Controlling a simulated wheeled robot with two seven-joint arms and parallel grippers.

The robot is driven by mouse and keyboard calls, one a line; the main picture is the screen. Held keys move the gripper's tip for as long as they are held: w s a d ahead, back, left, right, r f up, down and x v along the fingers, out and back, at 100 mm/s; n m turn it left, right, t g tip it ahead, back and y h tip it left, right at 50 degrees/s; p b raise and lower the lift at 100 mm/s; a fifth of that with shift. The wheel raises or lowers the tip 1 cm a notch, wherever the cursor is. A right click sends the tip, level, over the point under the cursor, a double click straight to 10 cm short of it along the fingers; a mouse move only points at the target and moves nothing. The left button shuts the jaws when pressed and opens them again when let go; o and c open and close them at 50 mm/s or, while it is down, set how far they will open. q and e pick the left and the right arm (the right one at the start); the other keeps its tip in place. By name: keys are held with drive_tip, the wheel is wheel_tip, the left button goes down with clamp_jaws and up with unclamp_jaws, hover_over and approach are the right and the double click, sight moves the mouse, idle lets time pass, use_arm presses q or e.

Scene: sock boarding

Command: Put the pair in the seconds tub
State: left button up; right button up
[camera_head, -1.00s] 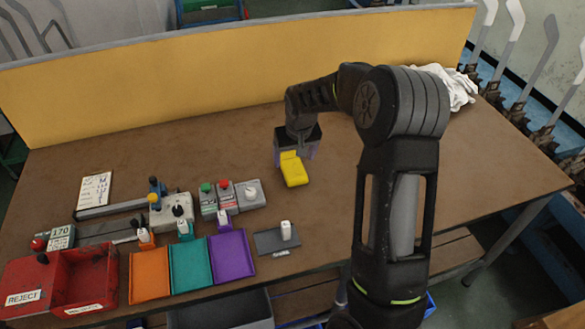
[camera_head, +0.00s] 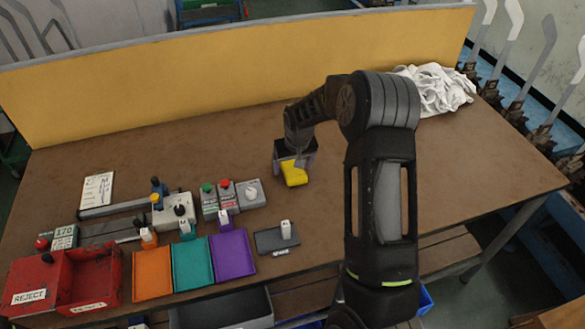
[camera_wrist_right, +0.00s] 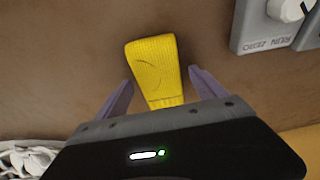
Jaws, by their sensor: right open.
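A yellow folded sock pair (camera_head: 295,177) lies on the brown table, partly covered by my right gripper (camera_head: 298,160) in the head view. In the right wrist view the pair (camera_wrist_right: 154,65) lies between the two purple fingers of the right gripper (camera_wrist_right: 161,80). The fingers are apart, with a gap on each side of the pair. My left gripper is not in view.
Orange (camera_head: 152,275), teal (camera_head: 193,263) and purple (camera_head: 232,255) trays stand right of the red tub. Switch boxes (camera_head: 228,197) stand left of the pair. A white cloth heap (camera_head: 436,90) lies at the back right. The table's right side is mostly clear.

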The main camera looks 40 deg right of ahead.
drive_tip(key=shift+c, duration=0.3)
drive_tip(key=c, duration=1.4)
wheel_tip(320, 180, up, 10)
drive_tip(key=shift+b, duration=1)
